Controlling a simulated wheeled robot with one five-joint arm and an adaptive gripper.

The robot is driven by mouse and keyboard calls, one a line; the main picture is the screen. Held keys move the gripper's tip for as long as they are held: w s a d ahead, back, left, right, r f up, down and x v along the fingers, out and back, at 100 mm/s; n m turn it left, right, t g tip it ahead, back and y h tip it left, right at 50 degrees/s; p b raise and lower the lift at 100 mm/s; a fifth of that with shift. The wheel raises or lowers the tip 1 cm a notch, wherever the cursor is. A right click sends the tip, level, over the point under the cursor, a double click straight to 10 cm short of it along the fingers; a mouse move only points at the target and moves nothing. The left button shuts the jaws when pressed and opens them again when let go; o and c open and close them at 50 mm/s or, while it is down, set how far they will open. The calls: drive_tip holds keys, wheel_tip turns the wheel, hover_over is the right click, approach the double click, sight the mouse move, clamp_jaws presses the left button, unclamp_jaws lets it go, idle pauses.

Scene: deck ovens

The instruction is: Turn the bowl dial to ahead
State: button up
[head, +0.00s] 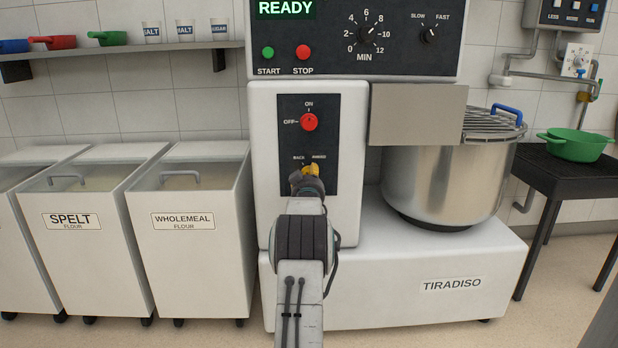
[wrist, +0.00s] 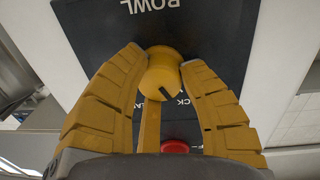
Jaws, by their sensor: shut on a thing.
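The bowl dial (wrist: 160,82) is a yellow round knob with a short dark mark. It sits on a dark panel (wrist: 80,15) whose lettering is upside down in the wrist view. My gripper (wrist: 163,62) has its two yellow fingers closed on either side of the dial, gripping it. The mark slants towards the side with the partly visible "BACK" lettering. In the head view, my gripper (head: 310,172) is at the lower part of the mixer's control panel (head: 287,135), just below the "BACK" and "AHEAD" labels. There it mostly hides the dial.
A red OFF/ON knob (head: 309,122) is above the dial. Red stop (head: 303,52) and green start (head: 268,53) buttons are higher up. The steel mixing bowl (head: 440,165) stands at the right, and flour bins (head: 190,245) at the left. The display (head: 286,8) reads READY.

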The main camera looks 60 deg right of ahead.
drive_tip(key=m, duration=0.4)
drive_tip(key=shift+r, duration=0.25)
drive_tip(key=shift+m, duration=1.3)
drive_tip(key=shift+r, duration=0.15)
drive_tip(key=o, duration=0.8)
drive_tip(key=shift+w, duration=0.1)
drive_tip(key=shift+c, duration=0.2)
drive_tip(key=o, duration=0.5)
drive_tip(key=shift+f, duration=0.2)
drive_tip(key=shift+c, duration=0.2)
drive_tip(key=shift+f, duration=0.1)
drive_tip(key=shift+y, duration=0.3)
drive_tip(key=v, duration=1.2)
